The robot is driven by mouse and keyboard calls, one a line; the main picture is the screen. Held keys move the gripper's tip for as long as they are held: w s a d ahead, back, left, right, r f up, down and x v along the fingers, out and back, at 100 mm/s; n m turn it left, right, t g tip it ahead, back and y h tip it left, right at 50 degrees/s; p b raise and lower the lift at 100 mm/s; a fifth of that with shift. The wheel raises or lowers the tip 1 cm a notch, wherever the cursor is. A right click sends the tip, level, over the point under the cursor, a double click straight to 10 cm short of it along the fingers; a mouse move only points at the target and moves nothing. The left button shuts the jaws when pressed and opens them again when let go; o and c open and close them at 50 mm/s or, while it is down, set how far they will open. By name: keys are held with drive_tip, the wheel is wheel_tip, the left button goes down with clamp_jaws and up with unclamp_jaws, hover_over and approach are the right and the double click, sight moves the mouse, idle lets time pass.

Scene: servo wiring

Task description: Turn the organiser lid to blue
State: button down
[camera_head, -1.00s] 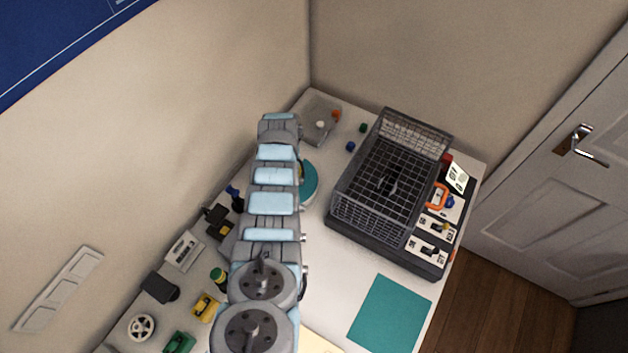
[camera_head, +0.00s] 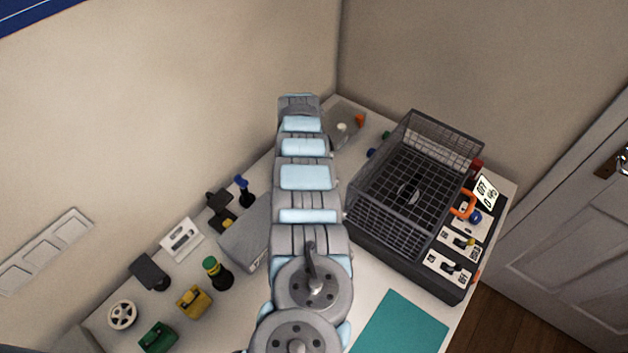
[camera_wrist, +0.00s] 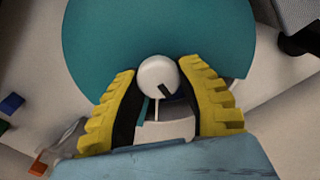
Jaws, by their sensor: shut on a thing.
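In the wrist view, the organiser lid (camera_wrist: 145,30) is a large teal disc with a pale opening on its near side. A round white knob (camera_wrist: 157,73) with a black mark stands at its middle. The yellow, ribbed fingers of my gripper (camera_wrist: 160,80) are shut on the knob, one on each side. In the head view, my arm hides the lid and my gripper.
A wire basket machine (camera_head: 410,185) with switches stands on the right of the table. A grey box (camera_head: 248,235) lies left of my arm, near several small parts. A teal mat (camera_head: 402,325) lies at the front. In the wrist view, a blue block (camera_wrist: 12,104) lies at left.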

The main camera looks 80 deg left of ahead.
drive_tip(key=shift+f+n+b, duration=0.15)
drive_tip(key=shift+n+b, duration=0.45)
drive_tip(key=shift+n, duration=0.3)
drive_tip(key=c, duration=0.6)
unclamp_jaws()
drive_tip(key=shift+c, duration=0.2)
drive_tip(key=shift+r, duration=0.2)
wheel_tip(320, 180, up, 12)
